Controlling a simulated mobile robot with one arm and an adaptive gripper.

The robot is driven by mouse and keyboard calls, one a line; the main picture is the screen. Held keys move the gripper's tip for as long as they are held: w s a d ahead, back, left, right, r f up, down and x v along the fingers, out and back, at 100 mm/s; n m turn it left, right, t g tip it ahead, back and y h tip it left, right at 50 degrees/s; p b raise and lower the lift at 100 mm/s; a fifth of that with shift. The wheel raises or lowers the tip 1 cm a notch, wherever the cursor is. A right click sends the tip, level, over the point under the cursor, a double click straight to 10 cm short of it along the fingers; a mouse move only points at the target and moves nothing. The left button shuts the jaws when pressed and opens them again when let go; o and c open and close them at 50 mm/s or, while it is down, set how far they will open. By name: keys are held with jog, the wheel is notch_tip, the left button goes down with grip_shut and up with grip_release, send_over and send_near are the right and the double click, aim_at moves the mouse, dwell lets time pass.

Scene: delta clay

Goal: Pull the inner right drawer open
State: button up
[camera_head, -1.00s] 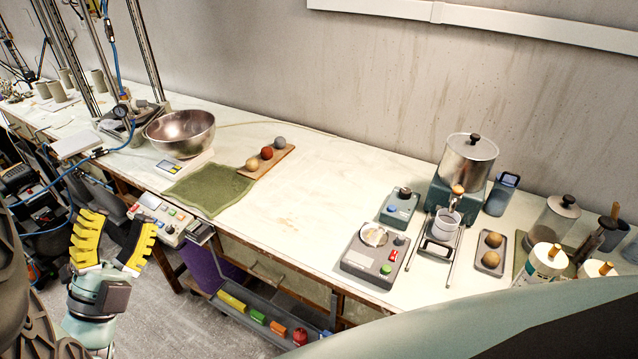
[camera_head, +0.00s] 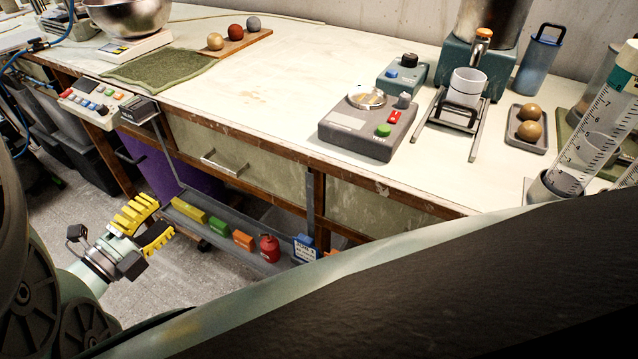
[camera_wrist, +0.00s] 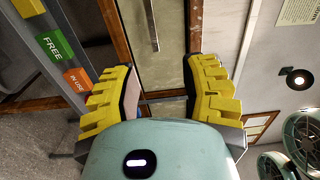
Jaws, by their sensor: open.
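Under the bench top, a pale worn drawer front (camera_head: 245,170) in a brown wooden frame has a silver bar handle (camera_head: 224,163); it looks shut. A second pale panel (camera_head: 370,205) lies right of it, partly hidden by my arm; I cannot tell whether it has a handle. My gripper (camera_head: 160,218), with yellow ridged fingers, is open and empty, low in front of the bench, apart from the handle. In the wrist view my gripper (camera_wrist: 160,70) faces a pale front (camera_wrist: 172,35) with a silver handle (camera_wrist: 152,25) beyond the fingertips.
A grey rail shelf (camera_head: 215,232) with coloured blocks and a red canister (camera_head: 269,248) runs below the drawers. A control box (camera_head: 95,103) juts from the bench edge at left. A scale-like device (camera_head: 366,125) stands on the bench. Bare floor shows around my gripper.

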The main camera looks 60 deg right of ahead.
aim_at(218, 168)
jog(key=d, duration=1)
jog(key=w+d+f+p, duration=0.1)
jog(key=d, duration=0.4)
jog(key=shift+w, duration=0.1)
jog(key=shift+d, duration=0.45)
jog(key=shift+o, duration=0.2)
jog(key=shift+w, duration=0.1)
grip_shut()
